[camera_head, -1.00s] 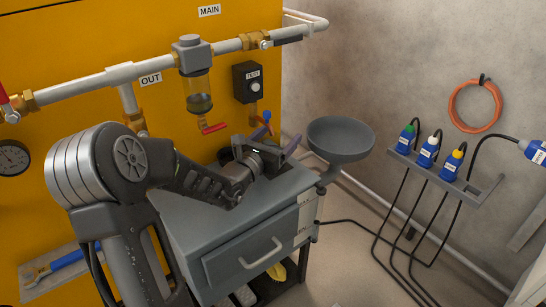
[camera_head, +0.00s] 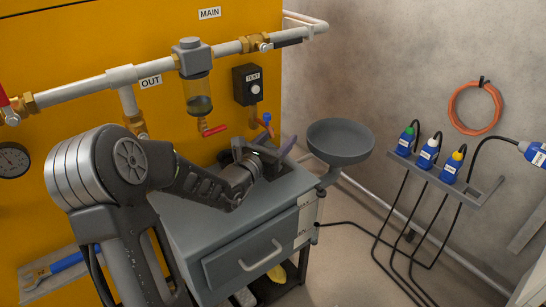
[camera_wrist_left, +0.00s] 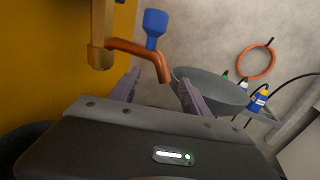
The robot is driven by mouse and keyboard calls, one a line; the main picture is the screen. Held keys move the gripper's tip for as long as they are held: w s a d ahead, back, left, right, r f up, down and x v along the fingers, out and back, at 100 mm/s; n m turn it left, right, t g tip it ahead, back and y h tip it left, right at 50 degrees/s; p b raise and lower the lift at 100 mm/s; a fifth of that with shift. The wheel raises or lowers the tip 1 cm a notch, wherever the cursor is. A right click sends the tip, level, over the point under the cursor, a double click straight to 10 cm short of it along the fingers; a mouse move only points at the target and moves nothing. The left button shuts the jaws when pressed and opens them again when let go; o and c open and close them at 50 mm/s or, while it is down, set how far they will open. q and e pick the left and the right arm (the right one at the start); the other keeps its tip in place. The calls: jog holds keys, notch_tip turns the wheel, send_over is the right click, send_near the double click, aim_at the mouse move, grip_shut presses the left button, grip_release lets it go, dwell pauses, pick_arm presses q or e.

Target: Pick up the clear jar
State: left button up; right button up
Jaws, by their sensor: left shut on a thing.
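My left gripper (camera_head: 264,147) is low over the right back part of the grey cabinet top, under the small TEST outlet with the blue handle. In the left wrist view its two fingers (camera_wrist_left: 160,84) stand apart, shut on what I take to be the clear jar. I cannot make out the jar's outline; the gripper body and its see-through wall hide it. The outlet's copper spout (camera_wrist_left: 150,55) and blue handle (camera_wrist_left: 155,22) show just beyond the fingers. My right gripper is not in view.
The grey cabinet (camera_head: 245,245) has free room at its front left. A round grey dish (camera_head: 340,138) stands close right of the gripper. A filter bowl (camera_head: 198,97) with a red-handled valve (camera_head: 215,130) hangs from the pipe.

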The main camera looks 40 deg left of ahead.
pick_arm(q)
grip_shut()
jog(key=shift+r, duration=0.1)
dwell(0.5)
